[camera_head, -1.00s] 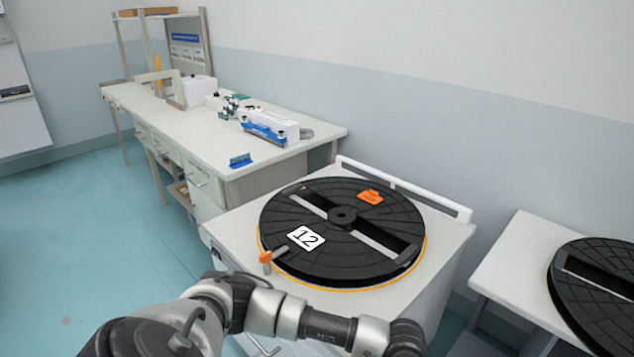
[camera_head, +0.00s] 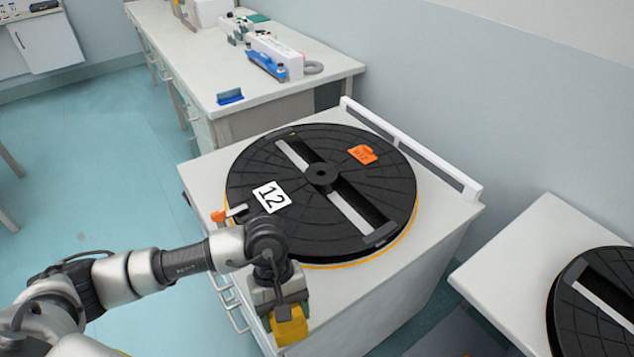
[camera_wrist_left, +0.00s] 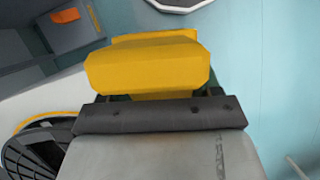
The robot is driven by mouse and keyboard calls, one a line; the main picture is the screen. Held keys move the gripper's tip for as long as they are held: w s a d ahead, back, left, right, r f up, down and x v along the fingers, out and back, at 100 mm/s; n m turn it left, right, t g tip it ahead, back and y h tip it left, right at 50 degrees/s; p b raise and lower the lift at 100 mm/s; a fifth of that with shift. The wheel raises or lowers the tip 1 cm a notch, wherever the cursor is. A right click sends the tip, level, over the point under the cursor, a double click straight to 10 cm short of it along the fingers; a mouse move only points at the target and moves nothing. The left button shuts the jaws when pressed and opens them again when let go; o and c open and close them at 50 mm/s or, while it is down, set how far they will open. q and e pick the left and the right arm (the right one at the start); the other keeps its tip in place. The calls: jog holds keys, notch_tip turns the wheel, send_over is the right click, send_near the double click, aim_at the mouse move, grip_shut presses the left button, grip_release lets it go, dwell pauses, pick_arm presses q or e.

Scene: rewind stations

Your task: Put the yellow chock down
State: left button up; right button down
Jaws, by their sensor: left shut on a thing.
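The yellow chock (camera_head: 289,327) is held at the end of my left arm, at the bottom middle of the head view. My left gripper (camera_head: 283,307) is shut on it, above the front edge of the cabinet that carries a black reel. The chock also shows in the left wrist view (camera_wrist_left: 148,67), large and close, across the jaws of my left gripper (camera_wrist_left: 150,92). I cannot tell how high the chock is above what lies below it. My right gripper is not in view.
The black reel (camera_head: 285,210) marked 12 fills most of the white cabinet top (camera_head: 350,275). An orange tag (camera_head: 361,154) lies on it; an orange-ended lever (camera_head: 218,216) stands at its left edge. A second reel (camera_head: 600,295) is at right, a workbench (camera_head: 290,85) behind. Floor at left is open.

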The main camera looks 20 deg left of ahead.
pick_arm(q)
jog(key=r+n, duration=0.1)
jog(key=n, duration=0.1)
jog(key=d+r+n+t, duration=0.1)
jog(key=r+n+h, duration=0.1)
jog(key=r+n, duration=0.1)
jog(key=shift+s+d+n+t, duration=0.1)
jog(key=shift+d+n+t, duration=0.2)
jog(key=shift+t, duration=0.1)
jog(key=shift+r+n+t, duration=0.3)
jog(key=shift+r+n, duration=0.1)
jog(key=shift+n, duration=0.2)
jog(key=w+a+f, duration=0.1)
jog(key=w+f, duration=0.1)
jog(key=w, duration=0.1)
jog(key=w+a+f+p, duration=0.1)
jog(key=w+f, duration=0.1)
jog(key=w, duration=0.2)
jog(key=w+a+f+p, duration=0.1)
jog(key=w+f, duration=0.1)
jog(key=w, duration=0.1)
jog(key=shift+w+a+f, duration=0.25)
jog(key=shift+w+f, duration=0.15)
notch_tip(320, 180, down, 4)
jog(key=shift+r+p, duration=0.2)
jog(key=shift+p, duration=0.15)
jog(key=shift+f, duration=0.25)
